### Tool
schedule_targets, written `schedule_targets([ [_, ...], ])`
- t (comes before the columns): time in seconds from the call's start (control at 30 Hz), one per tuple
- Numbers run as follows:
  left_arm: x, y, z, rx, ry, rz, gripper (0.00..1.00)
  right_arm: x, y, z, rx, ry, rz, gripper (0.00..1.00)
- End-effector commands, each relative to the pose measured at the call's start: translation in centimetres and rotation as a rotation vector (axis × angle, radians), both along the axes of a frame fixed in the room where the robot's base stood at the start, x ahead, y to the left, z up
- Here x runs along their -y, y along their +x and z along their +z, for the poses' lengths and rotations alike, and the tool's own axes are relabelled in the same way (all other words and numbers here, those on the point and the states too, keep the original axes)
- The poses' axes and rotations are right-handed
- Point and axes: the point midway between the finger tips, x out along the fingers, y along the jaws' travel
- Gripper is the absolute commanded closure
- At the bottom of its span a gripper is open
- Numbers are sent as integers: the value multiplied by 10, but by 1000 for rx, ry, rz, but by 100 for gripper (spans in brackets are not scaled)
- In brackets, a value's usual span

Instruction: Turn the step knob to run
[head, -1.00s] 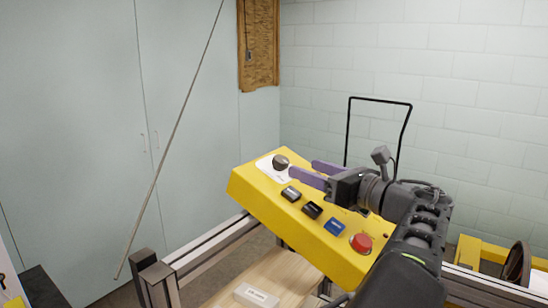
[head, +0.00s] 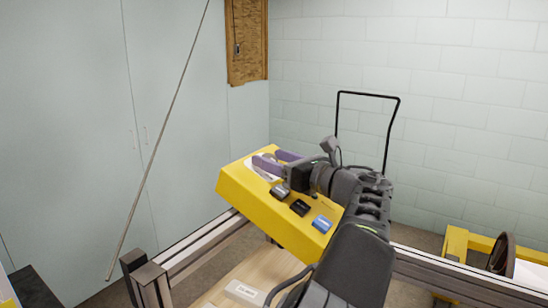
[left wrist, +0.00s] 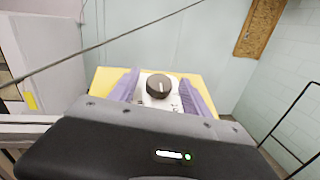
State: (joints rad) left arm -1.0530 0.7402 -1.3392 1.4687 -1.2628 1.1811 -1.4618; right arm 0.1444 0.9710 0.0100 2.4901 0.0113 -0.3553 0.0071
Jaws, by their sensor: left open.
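The dark round step knob (left wrist: 158,86) sits on a white plate (left wrist: 146,99) on the yellow control box (head: 240,195). A white mark shows on the knob in the left wrist view. The plate's lettering is too small to read. My left gripper (head: 266,157) is open, with its purple fingers on either side of the knob. In the left wrist view the fingers (left wrist: 158,84) flank it with a gap on each side. In the head view the fingers mostly hide the knob. My right gripper is not in view.
Two black buttons (head: 300,207) and a blue button (head: 322,223) lie along the box beside my left gripper. A metal rail (head: 200,246) and a wooden board (head: 255,272) are below. A black wire frame (head: 368,94) stands behind my arm.

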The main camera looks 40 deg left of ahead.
Motion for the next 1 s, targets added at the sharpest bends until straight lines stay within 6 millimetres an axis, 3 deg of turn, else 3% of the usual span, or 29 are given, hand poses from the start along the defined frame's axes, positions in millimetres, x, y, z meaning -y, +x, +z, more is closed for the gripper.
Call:
schedule_targets([
  [0.23, 0, 0, 0, 0, 0, 0, 45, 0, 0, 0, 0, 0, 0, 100],
  [0.9, 0, 0, 0, 0, 0, -1, 100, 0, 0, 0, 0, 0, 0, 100],
  [1.0, 0, 0, 0, 0, 0, -1, 100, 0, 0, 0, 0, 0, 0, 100],
])
